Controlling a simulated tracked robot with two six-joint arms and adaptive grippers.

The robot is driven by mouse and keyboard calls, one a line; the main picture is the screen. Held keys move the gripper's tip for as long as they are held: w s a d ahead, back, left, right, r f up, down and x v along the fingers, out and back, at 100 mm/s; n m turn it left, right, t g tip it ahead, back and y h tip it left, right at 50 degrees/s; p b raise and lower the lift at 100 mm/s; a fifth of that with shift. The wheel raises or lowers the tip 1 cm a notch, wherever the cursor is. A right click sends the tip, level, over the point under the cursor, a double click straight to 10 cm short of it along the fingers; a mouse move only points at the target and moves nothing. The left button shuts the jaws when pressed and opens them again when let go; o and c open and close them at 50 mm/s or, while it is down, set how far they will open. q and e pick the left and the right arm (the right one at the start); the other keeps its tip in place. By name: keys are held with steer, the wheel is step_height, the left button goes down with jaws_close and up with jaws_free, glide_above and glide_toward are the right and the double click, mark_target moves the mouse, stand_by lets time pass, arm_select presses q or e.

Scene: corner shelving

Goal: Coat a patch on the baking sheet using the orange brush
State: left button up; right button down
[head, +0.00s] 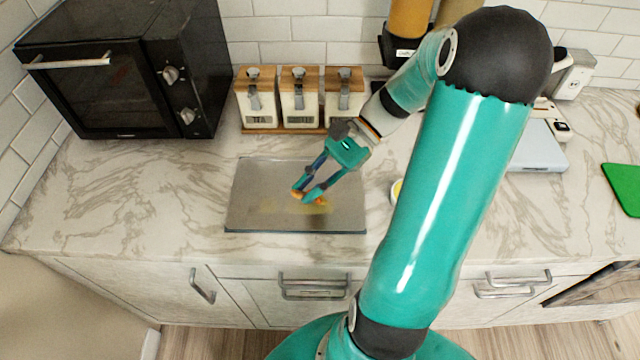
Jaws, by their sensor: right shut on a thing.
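The grey baking sheet (260,185) lies flat on the marble counter, near its front edge. A yellowish patch (285,207) shows on its surface, below and left of the brush. My right gripper (307,193) is over the middle of the sheet, shut on the orange brush (320,202). Only small orange parts of the brush show around the fingertips; the fingers hide the rest. The brush is at or just above the sheet; I cannot tell whether it touches. My left gripper is not in view.
A black toaster oven (130,75) stands at the back left. Several canisters (300,100) stand behind the sheet. A small bowl (397,190), partly hidden by my arm, is right of the sheet. A scale (537,150) and green board (625,185) lie further right. The counter left of the sheet is clear.

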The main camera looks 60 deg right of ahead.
steer(key=shift+w+a+p, duration=0.75)
steer(key=shift+w+a, duration=2.4)
steer(key=shift+w, duration=3.05)
steer(key=shift+s+d+p, duration=1)
steer(key=shift+s+d, duration=3.4)
steer(key=shift+s, duration=2.85)
steer(key=w+a+p, duration=0.1)
steer(key=w+a, duration=0.1)
steer(key=w, duration=0.5)
